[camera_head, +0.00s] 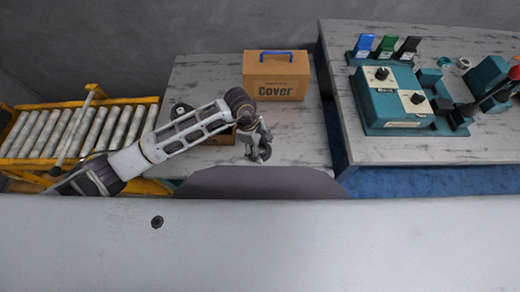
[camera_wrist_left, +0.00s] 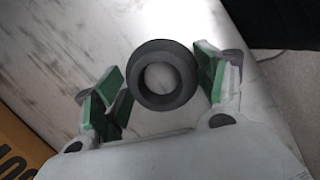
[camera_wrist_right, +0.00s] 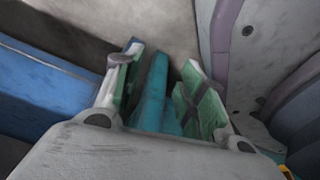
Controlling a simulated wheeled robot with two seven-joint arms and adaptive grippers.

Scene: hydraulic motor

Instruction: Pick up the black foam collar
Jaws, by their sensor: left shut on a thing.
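The black foam collar (camera_wrist_left: 163,76) is a thick dark ring with a round hole, seen in the left wrist view between the green-padded fingers of my left gripper (camera_wrist_left: 160,84). The left gripper is shut on it. In the head view my left gripper (camera_head: 260,149) points down over the front right part of the grey table; the collar there is hard to tell from the dark fingers. My right gripper (camera_wrist_right: 155,88) shows only in its own wrist view, with its fingers apart. A teal shape lies behind the gap, and I cannot tell its distance.
A cardboard box marked "Cover" (camera_head: 277,77) stands at the back of the grey table (camera_head: 205,72). A roller conveyor (camera_head: 72,133) is at left. A second table (camera_head: 395,152) at right bears a teal fixture (camera_head: 392,98).

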